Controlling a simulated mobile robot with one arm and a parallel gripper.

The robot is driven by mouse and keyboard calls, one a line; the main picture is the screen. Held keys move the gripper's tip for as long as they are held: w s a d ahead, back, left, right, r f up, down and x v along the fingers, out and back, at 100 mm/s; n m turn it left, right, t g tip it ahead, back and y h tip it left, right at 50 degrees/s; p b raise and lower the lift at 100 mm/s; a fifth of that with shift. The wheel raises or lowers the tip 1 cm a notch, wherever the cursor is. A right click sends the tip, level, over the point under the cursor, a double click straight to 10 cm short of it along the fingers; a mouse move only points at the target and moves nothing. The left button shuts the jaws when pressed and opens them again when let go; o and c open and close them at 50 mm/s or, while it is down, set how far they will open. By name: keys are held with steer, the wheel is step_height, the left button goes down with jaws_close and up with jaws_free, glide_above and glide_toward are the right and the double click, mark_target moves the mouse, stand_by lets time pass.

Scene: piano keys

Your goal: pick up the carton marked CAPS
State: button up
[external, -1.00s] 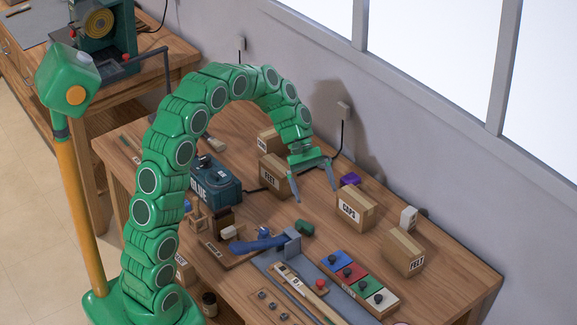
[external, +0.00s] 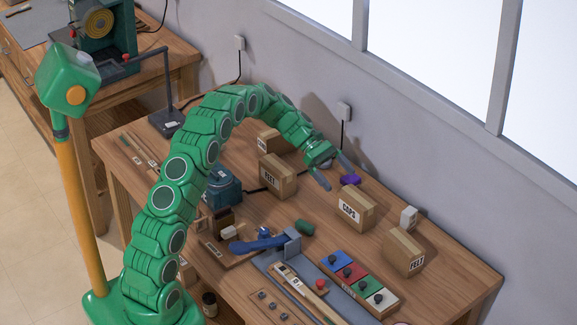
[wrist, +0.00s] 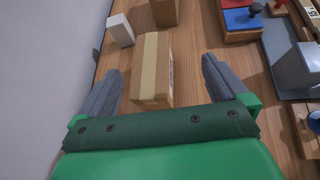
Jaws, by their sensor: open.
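The carton marked CAPS (external: 356,208) is a small brown box with a white label, standing on the wooden workbench. In the wrist view the CAPS carton (wrist: 151,72) lies ahead of my fingers, near the middle of the gap between them, its tape strip upward. My gripper (external: 334,176) is open and empty, above the bench and to the upper left of the carton. In the wrist view my gripper (wrist: 160,85) shows its two grey fingers wide apart, one toward each side of the carton. I cannot tell that either finger touches it.
The REEF-like labelled carton (external: 277,176) stands to the left and the FELT carton (external: 403,253) to the right. Coloured knobbed panels (external: 357,283) lie in front. The wall runs behind.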

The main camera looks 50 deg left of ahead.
mark_target(356, 195)
steer(key=shift+n+t+h, duration=0.3)
steer(key=shift+n+t, duration=0.1)
steer(key=shift+n, duration=0.2)
steer(key=shift+w+d+f, duration=0.55)
steer(key=shift+d+f, duration=0.25)
steer(key=shift+f, duration=0.15)
steer(key=shift+w+d+f, duration=0.5)
steer(key=shift+d+f, duration=0.25)
steer(key=shift+f, duration=0.2)
steer(key=shift+w+d+f, duration=0.55)
steer(key=shift+d+f, duration=0.25)
steer(key=shift+f, duration=0.15)
steer(key=c, duration=1.7)
